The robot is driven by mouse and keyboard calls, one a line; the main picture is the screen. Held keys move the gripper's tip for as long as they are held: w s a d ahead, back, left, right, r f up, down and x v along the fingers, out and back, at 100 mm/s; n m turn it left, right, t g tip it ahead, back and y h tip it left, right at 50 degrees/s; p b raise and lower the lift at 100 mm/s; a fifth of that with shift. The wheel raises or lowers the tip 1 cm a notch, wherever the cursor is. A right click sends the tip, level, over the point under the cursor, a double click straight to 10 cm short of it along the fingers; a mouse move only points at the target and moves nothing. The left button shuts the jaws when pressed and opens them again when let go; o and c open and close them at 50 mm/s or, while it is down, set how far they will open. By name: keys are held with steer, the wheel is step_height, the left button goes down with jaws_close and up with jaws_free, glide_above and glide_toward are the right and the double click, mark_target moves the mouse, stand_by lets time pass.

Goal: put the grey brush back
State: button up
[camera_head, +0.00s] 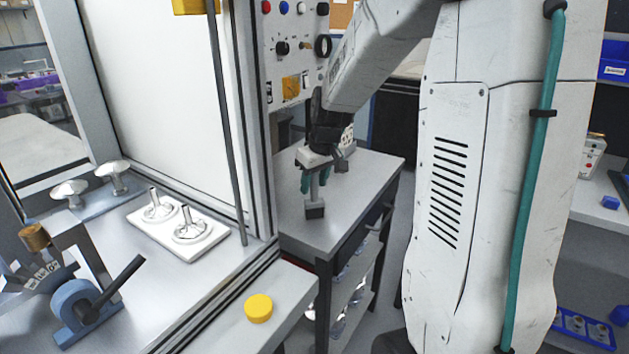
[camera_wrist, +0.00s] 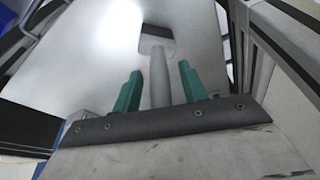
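The grey brush (camera_head: 315,209) stands upright on the grey top of a metal cart (camera_head: 365,175), its dark head down and its handle pointing up toward my gripper (camera_head: 314,181). My gripper reaches down over the cart with its two green fingers on either side of the handle. In the wrist view the brush's light grey handle (camera_wrist: 159,80) lies between the fingertips of my gripper (camera_wrist: 158,80). A gap shows between the handle and each finger, so my gripper looks open around it. The brush's head seems to rest on the cart top.
At left is a machine enclosure with a white plate carrying two metal parts (camera_head: 178,229), a blue clamp-like tool (camera_head: 85,303) and a yellow button (camera_head: 258,308). A control panel (camera_head: 297,50) stands just behind my gripper. The cart top around the brush is mostly clear.

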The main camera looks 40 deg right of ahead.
steer(key=v, duration=1.1)
steer(key=s+a+r, duration=0.2)
steer(key=s+a, duration=0.2)
steer(key=a, duration=0.1)
steer(key=s+a+f+g, duration=0.1)
steer(key=s+a+f, duration=0.1)
steer(key=s+a, duration=0.4)
steer(key=s+a+f+g, duration=0.1)
steer(key=s+a, duration=0.5)
steer(key=s, duration=0.8)
steer(key=shift+s+f, duration=0.2)
steer(key=shift+f, duration=0.35)
